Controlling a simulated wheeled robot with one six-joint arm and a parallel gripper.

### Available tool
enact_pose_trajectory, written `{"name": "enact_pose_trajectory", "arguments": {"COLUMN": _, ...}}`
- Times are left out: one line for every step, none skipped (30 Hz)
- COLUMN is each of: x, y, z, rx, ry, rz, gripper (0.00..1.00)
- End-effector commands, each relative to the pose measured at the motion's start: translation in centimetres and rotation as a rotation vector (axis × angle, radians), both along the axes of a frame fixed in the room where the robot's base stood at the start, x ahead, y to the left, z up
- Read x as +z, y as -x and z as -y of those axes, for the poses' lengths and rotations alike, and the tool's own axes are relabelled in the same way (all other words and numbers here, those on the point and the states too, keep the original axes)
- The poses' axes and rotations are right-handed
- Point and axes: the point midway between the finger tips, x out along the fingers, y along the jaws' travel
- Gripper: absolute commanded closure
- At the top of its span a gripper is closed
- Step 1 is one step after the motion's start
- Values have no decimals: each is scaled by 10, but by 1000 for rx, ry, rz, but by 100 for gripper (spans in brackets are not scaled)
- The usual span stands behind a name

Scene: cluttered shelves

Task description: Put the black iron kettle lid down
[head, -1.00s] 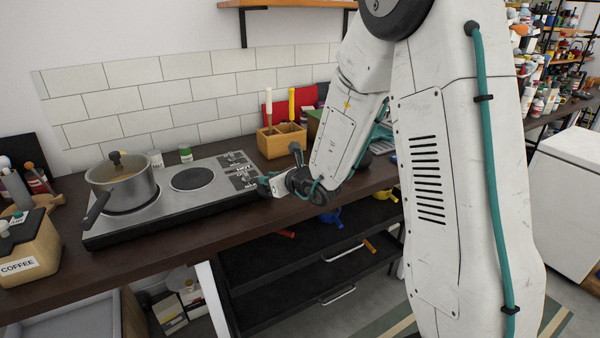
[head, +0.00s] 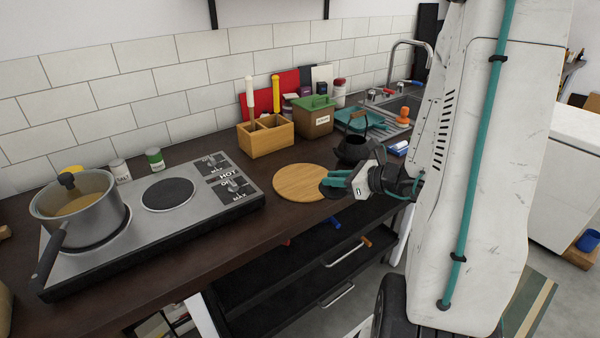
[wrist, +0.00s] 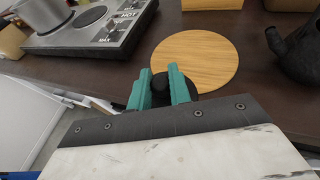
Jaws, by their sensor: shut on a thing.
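The black iron kettle lid (head: 331,192) is a small dark disc at the right edge of the round wooden board in the head view. My gripper (head: 334,178) has teal fingers and is shut on it. In the wrist view the lid's dark knob (wrist: 160,82) sits between my gripper's fingertips (wrist: 160,73), with the disc partly hidden below them. I cannot tell whether the lid touches the counter or board. The black kettle (head: 353,151) stands upright behind my gripper; it also shows at right in the wrist view (wrist: 301,50).
The round wooden board (head: 298,183) lies bare on the dark counter. The stove (head: 205,205) with a steel pot (head: 82,215) is to its left. A wooden utensil box (head: 268,140) and a green-lidded box (head: 312,122) stand behind. The counter's front edge is close by.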

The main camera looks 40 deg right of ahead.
Motion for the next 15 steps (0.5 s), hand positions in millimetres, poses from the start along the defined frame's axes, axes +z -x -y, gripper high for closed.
{"name": "enact_pose_trajectory", "arguments": {"x": -1, "y": -11, "z": -1, "rx": 7, "ry": 1, "rz": 0, "gripper": 100}}
{"name": "enact_pose_trajectory", "arguments": {"x": -2, "y": -19, "z": -2, "rx": 8, "ry": 0, "rz": 1, "gripper": 100}}
{"name": "enact_pose_trajectory", "arguments": {"x": -3, "y": -30, "z": -1, "rx": 8, "ry": 0, "rz": 1, "gripper": 100}}
{"name": "enact_pose_trajectory", "arguments": {"x": -4, "y": -38, "z": -1, "rx": 8, "ry": 0, "rz": 1, "gripper": 100}}
{"name": "enact_pose_trajectory", "arguments": {"x": -5, "y": -46, "z": -1, "rx": 8, "ry": 1, "rz": 1, "gripper": 100}}
{"name": "enact_pose_trajectory", "arguments": {"x": -6, "y": -57, "z": 0, "rx": 7, "ry": 1, "rz": 0, "gripper": 100}}
{"name": "enact_pose_trajectory", "arguments": {"x": -7, "y": -66, "z": 0, "rx": 7, "ry": 1, "rz": 0, "gripper": 100}}
{"name": "enact_pose_trajectory", "arguments": {"x": -7, "y": -73, "z": 0, "rx": 7, "ry": 0, "rz": 1, "gripper": 100}}
{"name": "enact_pose_trajectory", "arguments": {"x": -8, "y": -85, "z": 1, "rx": 6, "ry": 1, "rz": 1, "gripper": 100}}
{"name": "enact_pose_trajectory", "arguments": {"x": -9, "y": -92, "z": 2, "rx": 6, "ry": 1, "rz": 0, "gripper": 100}}
{"name": "enact_pose_trajectory", "arguments": {"x": -10, "y": -100, "z": 2, "rx": 6, "ry": 2, "rz": 1, "gripper": 100}}
{"name": "enact_pose_trajectory", "arguments": {"x": -11, "y": -110, "z": 3, "rx": 5, "ry": 1, "rz": 1, "gripper": 100}}
{"name": "enact_pose_trajectory", "arguments": {"x": -11, "y": -117, "z": 3, "rx": 4, "ry": 0, "rz": 1, "gripper": 100}}
{"name": "enact_pose_trajectory", "arguments": {"x": -12, "y": -123, "z": 3, "rx": 4, "ry": 0, "rz": 0, "gripper": 100}}
{"name": "enact_pose_trajectory", "arguments": {"x": -12, "y": -130, "z": 4, "rx": 4, "ry": 1, "rz": 0, "gripper": 100}}
